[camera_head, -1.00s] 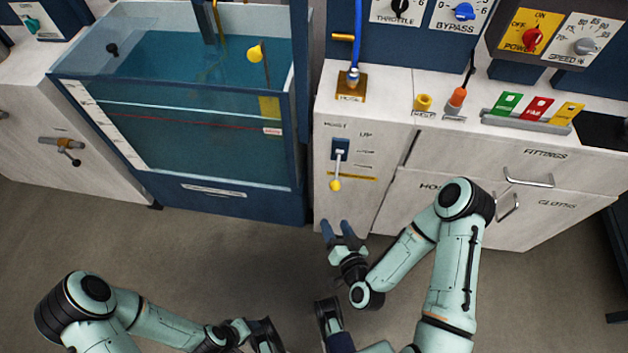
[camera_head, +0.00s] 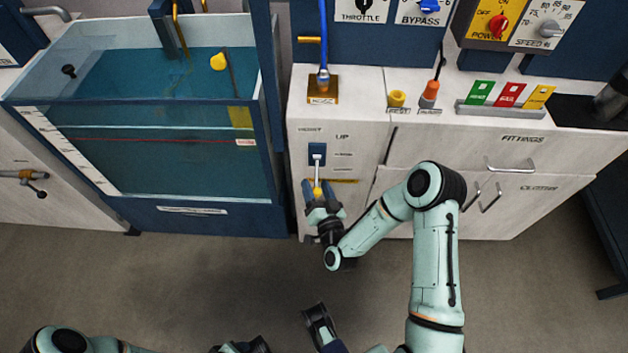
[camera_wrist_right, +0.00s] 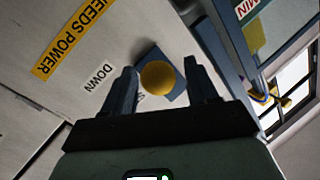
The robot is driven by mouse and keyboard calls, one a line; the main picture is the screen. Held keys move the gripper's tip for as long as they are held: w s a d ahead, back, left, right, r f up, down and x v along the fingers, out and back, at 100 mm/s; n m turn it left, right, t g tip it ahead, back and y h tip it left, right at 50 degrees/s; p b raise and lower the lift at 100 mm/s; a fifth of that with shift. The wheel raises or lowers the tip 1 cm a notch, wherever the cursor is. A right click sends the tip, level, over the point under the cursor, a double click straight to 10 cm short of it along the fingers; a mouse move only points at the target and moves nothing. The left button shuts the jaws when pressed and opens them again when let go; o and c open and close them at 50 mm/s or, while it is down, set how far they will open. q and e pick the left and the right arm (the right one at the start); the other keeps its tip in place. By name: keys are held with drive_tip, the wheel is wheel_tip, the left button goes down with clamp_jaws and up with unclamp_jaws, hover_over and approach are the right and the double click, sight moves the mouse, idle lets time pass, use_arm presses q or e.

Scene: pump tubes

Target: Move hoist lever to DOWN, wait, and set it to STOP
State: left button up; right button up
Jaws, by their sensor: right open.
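The hoist lever (camera_head: 317,170) is a pale stick on a blue plate on the white cabinet front. Its yellow knob (camera_head: 317,191) hangs low, below the plate. I cannot tell which setting it is at. My right gripper (camera_head: 318,186) is open with its fingers on either side of the knob. In the right wrist view, the yellow knob (camera_wrist_right: 158,78) shows between the two open fingertips (camera_wrist_right: 163,75), with gaps on both sides. The DOWN label (camera_wrist_right: 98,76) shows left of the fingers; another label is partly hidden. My left gripper (camera_head: 240,346) is cut off at the bottom edge.
The water tank (camera_head: 190,222) stands left of the lever cabinet. A yellow NEEDS POWER strip (camera_wrist_right: 72,38) is beside the lever. Drawer handles (camera_head: 510,166) are at the right. Open floor lies in front of the cabinets.

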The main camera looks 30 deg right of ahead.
use_arm(q)
drive_tip(key=shift+w+a+f, duration=0.15)
drive_tip(key=shift+w+f, duration=0.05)
drive_tip(key=shift+w, duration=0.1)
use_arm(e)
drive_tip(key=shift+x, duration=1.45)
clamp_jaws()
use_arm(q)
drive_tip(key=s+d+r+g+p, duration=0.2)
drive_tip(key=s+r+p, duration=0.4)
drive_tip(key=r+p, duration=0.1)
drive_tip(key=shift+s+d+r+h, duration=0.3)
drive_tip(key=shift+s+r+h, duration=0.05)
drive_tip(key=shift+s+h, duration=0.05)
use_arm(e)
drive_tip(key=shift+s+a+r+m+g+y, duration=0.1)
drive_tip(key=shift+s+r+m+g+y, duration=0.1)
drive_tip(key=shift+r+g, duration=0.4)
drive_tip(key=shift+s+a+r+m+g+y, duration=0.15)
drive_tip(key=shift+r+g, duration=0.25)
drive_tip(key=shift+g, duration=0.4)
drive_tip(key=shift+s+a+r+m+g+y, duration=0.15)
drive_tip(key=shift+r+m+g+y, duration=0.1)
drive_tip(key=shift+r+g, duration=0.35)
use_arm(q)
drive_tip(key=shift+m, duration=0.3)
use_arm(e)
drive_tip(key=shift+d+r, duration=0.1)
